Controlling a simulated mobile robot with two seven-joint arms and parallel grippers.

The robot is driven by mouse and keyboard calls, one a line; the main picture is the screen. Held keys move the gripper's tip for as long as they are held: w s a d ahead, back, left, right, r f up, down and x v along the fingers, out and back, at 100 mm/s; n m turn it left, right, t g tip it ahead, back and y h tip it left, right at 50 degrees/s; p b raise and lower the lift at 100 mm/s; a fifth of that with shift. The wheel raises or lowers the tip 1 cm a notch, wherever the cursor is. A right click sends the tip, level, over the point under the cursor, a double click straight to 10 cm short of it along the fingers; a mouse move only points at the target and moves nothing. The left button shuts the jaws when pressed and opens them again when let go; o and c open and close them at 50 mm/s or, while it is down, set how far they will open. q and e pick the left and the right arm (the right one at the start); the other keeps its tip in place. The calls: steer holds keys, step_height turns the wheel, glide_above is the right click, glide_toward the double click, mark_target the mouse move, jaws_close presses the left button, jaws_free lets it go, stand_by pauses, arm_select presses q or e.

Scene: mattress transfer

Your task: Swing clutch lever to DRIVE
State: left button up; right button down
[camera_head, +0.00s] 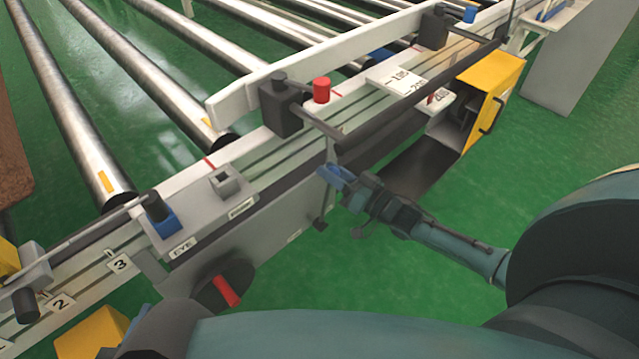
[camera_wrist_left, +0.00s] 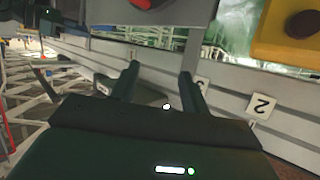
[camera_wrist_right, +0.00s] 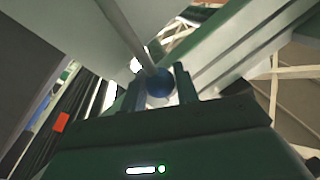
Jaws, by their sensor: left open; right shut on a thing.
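The lever is a thin grey rod with a blue ball knob (camera_wrist_right: 159,84), seen in the right wrist view. My right gripper (camera_wrist_right: 158,88) is shut on the knob, with a finger on each side of it. In the head view my right gripper (camera_head: 340,180) is at the near side of the conveyor rail, below the black block, and mostly covers the knob. My left gripper (camera_wrist_left: 158,88) is open and empty in the left wrist view, near the rail with number plates. I see no readable DRIVE mark.
A red handle (camera_head: 227,291) sits on a dark disc under the rail. A yellow box (camera_head: 492,95) hangs at the right. Number plate 3 (camera_head: 121,263) is at the left, and rollers (camera_head: 80,130) lie behind.

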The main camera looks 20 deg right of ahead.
steer(key=shift+w+d+f+m+b, duration=0.2)
steer(key=shift+d+m, duration=0.15)
steer(key=shift+d, duration=0.15)
steer(key=shift+w+d+f+m+b, duration=0.15)
steer(key=shift+d+f+m+b, duration=0.05)
steer(key=shift+d+m, duration=0.2)
arm_select(q)
steer(key=shift+w+d+f+m+t+b, duration=0.3)
steer(key=shift+w+m+t+b, duration=0.15)
steer(key=shift+w+t, duration=0.15)
arm_select(e)
steer(key=shift+w+d+f+m+t, duration=0.15)
steer(key=shift+d+m, duration=0.2)
steer(key=shift+d, duration=0.05)
steer(key=shift+w+d+f+m+t, duration=0.1)
steer(key=shift+d+m+t, duration=0.05)
steer(key=shift+d+m, duration=0.2)
steer(key=shift+d, duration=0.15)
steer(key=c, duration=1.1)
jaws_free()
arm_select(q)
steer(key=shift+s+a+r+n+g+p, duration=0.15)
steer(key=shift+s+r+n+g+p, duration=0.35)
steer(key=shift+p, duration=0.5)
arm_select(e)
steer(key=v, duration=1.3)
